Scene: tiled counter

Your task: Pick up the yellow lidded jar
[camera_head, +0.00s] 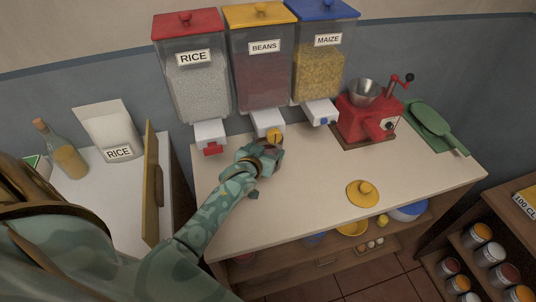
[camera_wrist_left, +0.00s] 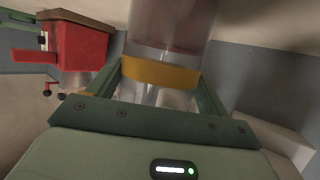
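The yellow-banded clear jar (camera_wrist_left: 160,72) is between the two fingers of my left gripper (camera_wrist_left: 160,88) in the left wrist view; the fingers touch both sides of the band. In the head view my left gripper (camera_head: 266,155) is at the back of the counter, right below the beans dispenser's spout (camera_head: 266,121), and it covers most of the jar. A yellow lid with a knob (camera_head: 363,192) lies apart on the counter, to the right and nearer the front. My right gripper is not in view.
Rice (camera_head: 195,85), beans (camera_head: 262,75) and maize (camera_head: 320,65) dispensers hang on the wall. The middle of the counter (camera_head: 310,170) is clear. A gap separates the left counter.

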